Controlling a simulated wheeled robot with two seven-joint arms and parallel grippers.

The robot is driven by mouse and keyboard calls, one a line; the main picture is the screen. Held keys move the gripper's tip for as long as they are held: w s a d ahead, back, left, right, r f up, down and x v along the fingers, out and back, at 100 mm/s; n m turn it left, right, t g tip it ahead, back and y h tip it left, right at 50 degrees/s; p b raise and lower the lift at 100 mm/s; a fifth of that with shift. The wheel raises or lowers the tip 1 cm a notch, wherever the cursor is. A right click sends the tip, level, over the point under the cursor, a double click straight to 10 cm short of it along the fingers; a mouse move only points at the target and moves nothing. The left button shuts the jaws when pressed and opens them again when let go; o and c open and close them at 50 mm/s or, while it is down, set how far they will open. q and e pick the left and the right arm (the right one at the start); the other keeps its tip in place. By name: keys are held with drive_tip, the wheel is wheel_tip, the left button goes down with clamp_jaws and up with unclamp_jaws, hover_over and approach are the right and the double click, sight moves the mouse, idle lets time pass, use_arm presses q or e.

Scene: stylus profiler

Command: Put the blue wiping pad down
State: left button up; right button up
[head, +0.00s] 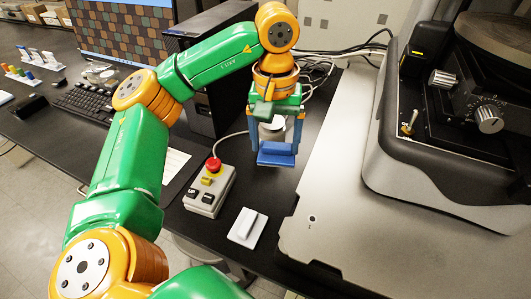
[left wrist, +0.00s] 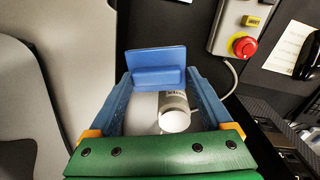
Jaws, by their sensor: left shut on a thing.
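The blue wiping pad (head: 276,158) is a flat plate with a raised grip. My left gripper (head: 277,143) points down and is shut on that grip, over the dark bench right of the control box. In the left wrist view, the blue wiping pad (left wrist: 155,60) sits between the tips of the blue fingers of the left gripper (left wrist: 160,78). From these views I cannot tell whether the pad touches the bench. My right gripper is not in view.
A white pad (head: 246,227) lies on the bench near the front. A control box (head: 209,190) with a red button stands to the left. A white labelled container (left wrist: 174,112) is close behind the blue pad. The grey instrument base (head: 345,210) is to the right.

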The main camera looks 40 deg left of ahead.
sight(272, 153)
use_arm(q)
drive_tip(key=shift+w+a+f+n+b, duration=0.1)
drive_tip(key=shift+a+f+n+b, duration=0.2)
drive_tip(key=shift+f+n, duration=0.1)
wheel_tip(272, 153, down, 3)
drive_tip(key=shift+f+b, duration=0.1)
drive_tip(key=shift+b, duration=0.75)
drive_tip(key=f, duration=0.5)
drive_tip(key=shift+a+f+p, duration=0.2)
drive_tip(key=shift+f+p, duration=0.2)
drive_tip(key=shift+d+f, duration=0.1)
drive_tip(key=shift+f, duration=0.2)
drive_tip(key=o, duration=1)
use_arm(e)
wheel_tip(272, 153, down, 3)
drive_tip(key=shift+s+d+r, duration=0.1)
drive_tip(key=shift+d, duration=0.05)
use_arm(q)
drive_tip(key=shift+r, duration=0.1)
